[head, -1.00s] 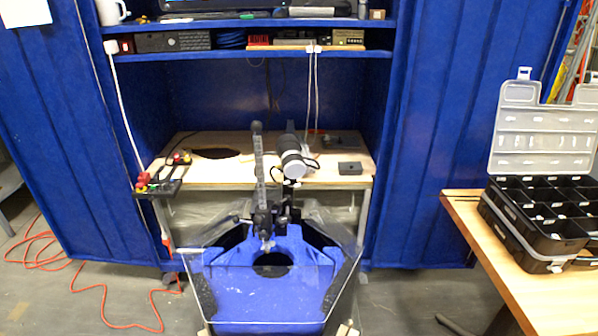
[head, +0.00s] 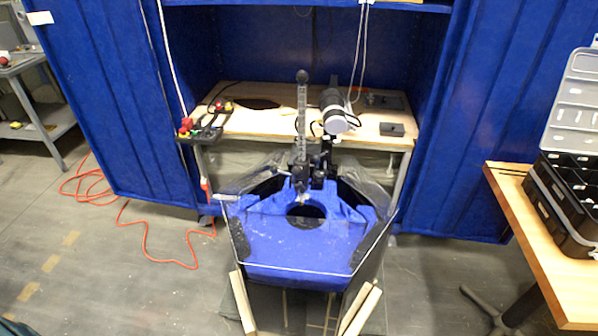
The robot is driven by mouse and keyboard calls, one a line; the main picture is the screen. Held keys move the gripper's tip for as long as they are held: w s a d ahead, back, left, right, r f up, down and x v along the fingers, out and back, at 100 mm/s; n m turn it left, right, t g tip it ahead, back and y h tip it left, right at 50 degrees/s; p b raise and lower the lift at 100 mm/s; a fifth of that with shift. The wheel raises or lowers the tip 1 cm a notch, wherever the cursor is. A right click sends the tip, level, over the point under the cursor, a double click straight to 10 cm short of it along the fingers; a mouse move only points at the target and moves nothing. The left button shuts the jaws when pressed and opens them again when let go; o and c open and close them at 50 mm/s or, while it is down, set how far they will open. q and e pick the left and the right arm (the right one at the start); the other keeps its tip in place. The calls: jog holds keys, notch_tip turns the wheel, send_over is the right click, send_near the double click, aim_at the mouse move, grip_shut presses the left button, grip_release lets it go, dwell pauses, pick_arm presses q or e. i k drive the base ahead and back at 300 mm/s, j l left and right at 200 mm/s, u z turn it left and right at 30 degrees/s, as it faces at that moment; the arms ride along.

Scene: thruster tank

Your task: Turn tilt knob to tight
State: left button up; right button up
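The thruster tank (head: 300,270) stands in the middle of the head view, a clear-walled tank with a blue insert and a dark round hole. A thruster with a black body and a white end (head: 336,119) sits on a mount above the tank's back edge. Beside it a clear vertical bar (head: 302,110) with a black ball on top rises from a black clamp (head: 312,175). The tilt knob is too small to make out among the black clamp parts. Neither of my grippers is in view.
A wooden shelf (head: 255,124) in the blue cabinet (head: 110,90) lies behind the tank, with a red and black switch box (head: 200,128). A wooden table (head: 540,260) with a black organizer case (head: 565,205) stands at right. An orange cord (head: 150,257) lies on the floor at left.

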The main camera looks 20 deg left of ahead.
aim_at(319, 176)
jog(key=l+u, duration=0.15)
jog(key=l, duration=0.25)
jog(key=k+l+u, duration=0.15)
jog(key=l, duration=0.25)
jog(key=k+l+u, duration=0.15)
jog(key=l, duration=0.25)
